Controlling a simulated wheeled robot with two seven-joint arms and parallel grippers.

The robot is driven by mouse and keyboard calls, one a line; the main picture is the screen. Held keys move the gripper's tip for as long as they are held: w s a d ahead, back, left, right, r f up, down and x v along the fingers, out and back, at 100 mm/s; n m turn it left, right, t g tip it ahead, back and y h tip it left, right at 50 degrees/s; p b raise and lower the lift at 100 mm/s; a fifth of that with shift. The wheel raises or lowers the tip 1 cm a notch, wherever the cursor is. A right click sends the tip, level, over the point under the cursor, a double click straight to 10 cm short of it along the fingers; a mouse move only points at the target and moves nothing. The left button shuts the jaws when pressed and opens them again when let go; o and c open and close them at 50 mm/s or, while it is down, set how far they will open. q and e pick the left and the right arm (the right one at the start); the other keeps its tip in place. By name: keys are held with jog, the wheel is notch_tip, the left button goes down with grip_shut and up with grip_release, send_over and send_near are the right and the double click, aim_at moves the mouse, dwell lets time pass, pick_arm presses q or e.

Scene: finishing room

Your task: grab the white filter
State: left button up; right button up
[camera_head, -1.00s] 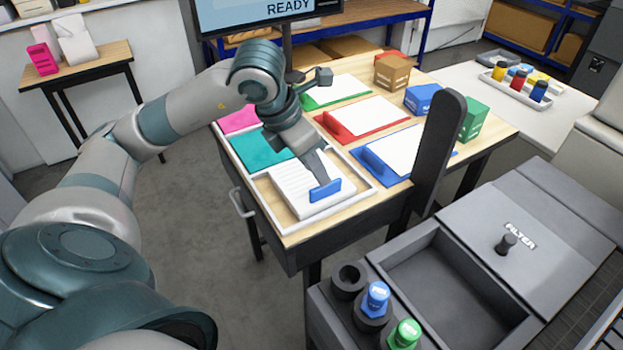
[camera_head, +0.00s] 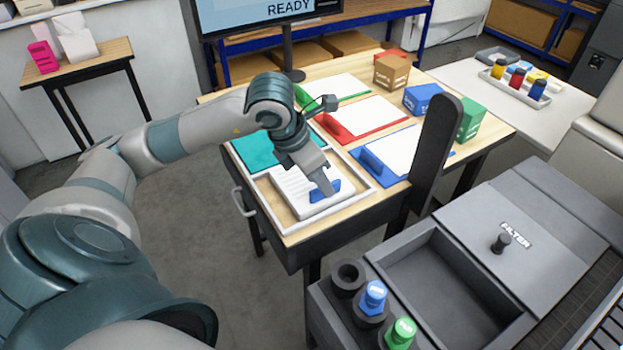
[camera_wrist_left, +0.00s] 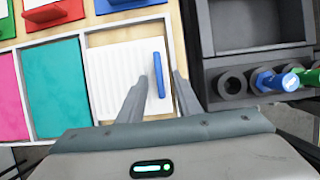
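The white filter (camera_head: 290,187) is a ribbed white block with an upright blue handle (camera_head: 322,190). It lies in the front compartment of a white-rimmed tray (camera_head: 290,228) on the wooden table. In the left wrist view, the filter (camera_wrist_left: 118,78) shows its ribs and the blue handle (camera_wrist_left: 158,76). My left gripper (camera_head: 328,188) is low over the filter at its handle. In the left wrist view, the fingers of my left gripper (camera_wrist_left: 157,92) are apart, with the handle between their lines; contact cannot be told. My right gripper is not in view.
A teal sheet (camera_head: 262,152) lies in the compartment behind. A blue panel with a white sheet (camera_head: 392,150) and a dark upright post (camera_head: 438,150) stand to the right. A grey machine with an open bin (camera_head: 450,290) and blue and green capped bottles is at the front right.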

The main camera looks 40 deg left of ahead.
pick_arm(q)
jog(key=shift+p+x, duration=0.5)
jog(key=shift+x, duration=0.9)
grip_shut()
jog(key=shift+r, duration=0.1)
dwell(0.5)
